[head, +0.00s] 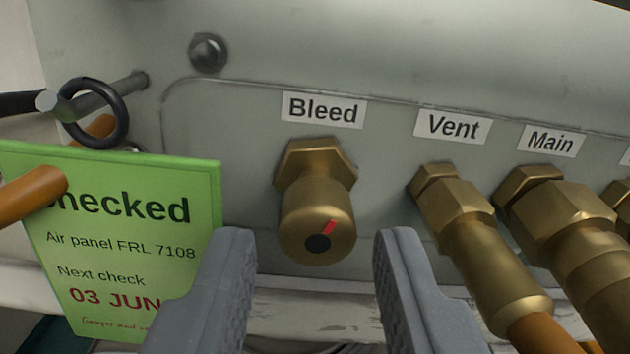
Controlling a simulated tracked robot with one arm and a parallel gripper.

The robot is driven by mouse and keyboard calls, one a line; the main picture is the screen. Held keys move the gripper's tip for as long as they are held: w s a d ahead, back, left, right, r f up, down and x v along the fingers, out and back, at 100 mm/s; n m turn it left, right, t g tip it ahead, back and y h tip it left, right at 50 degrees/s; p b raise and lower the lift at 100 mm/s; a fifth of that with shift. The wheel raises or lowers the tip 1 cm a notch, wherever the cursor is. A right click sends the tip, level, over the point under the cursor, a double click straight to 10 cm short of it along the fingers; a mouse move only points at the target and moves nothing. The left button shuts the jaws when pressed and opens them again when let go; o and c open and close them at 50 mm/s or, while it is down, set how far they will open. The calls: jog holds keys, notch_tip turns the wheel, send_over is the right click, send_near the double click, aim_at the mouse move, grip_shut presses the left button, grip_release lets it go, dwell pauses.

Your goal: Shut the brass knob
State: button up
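The brass knob (318,218) sticks out of the pale panel under the "Bleed" label (323,109), with a hexagonal brass base behind it. Its end face has a black centre and a red mark that points up and to the right. My gripper (315,250) is open, with one grey finger to the lower left of the knob and the other to its lower right. Gaps show between the knob and both fingers in this view. How far the fingertips are from the knob in depth, I cannot tell.
A green check tag (130,235) hangs close to my left finger, with an orange-brown hose (30,197) across it. The brass "Vent" fitting (465,235) and "Main" fitting (565,225) stand to the right. A black ring (124,113) hangs on a rod at the left.

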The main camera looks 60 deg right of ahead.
jog(key=shift+x, duration=1)
jog(key=shift+c, duration=0.2)
grip_shut()
